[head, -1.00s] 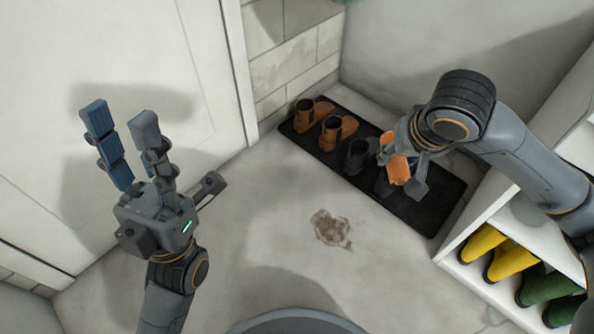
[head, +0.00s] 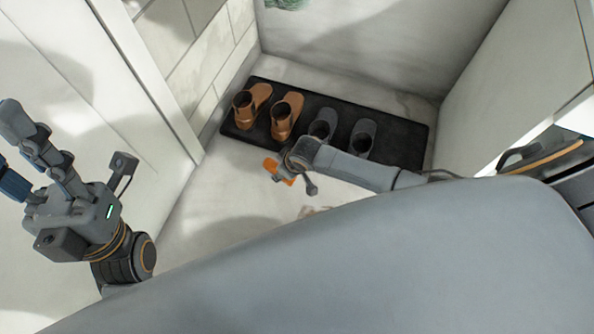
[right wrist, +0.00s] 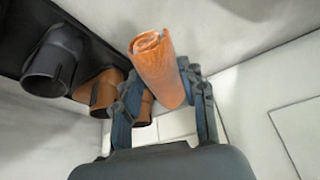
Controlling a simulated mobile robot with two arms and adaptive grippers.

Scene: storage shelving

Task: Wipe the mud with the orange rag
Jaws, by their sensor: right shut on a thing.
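The orange rag (head: 279,171) is rolled up in my right gripper (head: 290,180), which is shut on it above the floor in front of the boot mat. In the right wrist view the rag (right wrist: 158,68) sits as a roll between the fingers. The brown mud stain (head: 314,211) shows only in part on the floor, just below and right of the right gripper. The rest of it is hidden behind my own grey arm. My left gripper (head: 18,150) is at the left, fingers apart and empty, in front of the white door.
A black mat (head: 395,138) along the back wall holds brown boots (head: 284,116) and dark boots (head: 362,137). A white shelf unit (head: 490,110) stands at the right. Bare floor (head: 215,205) lies left of the right gripper.

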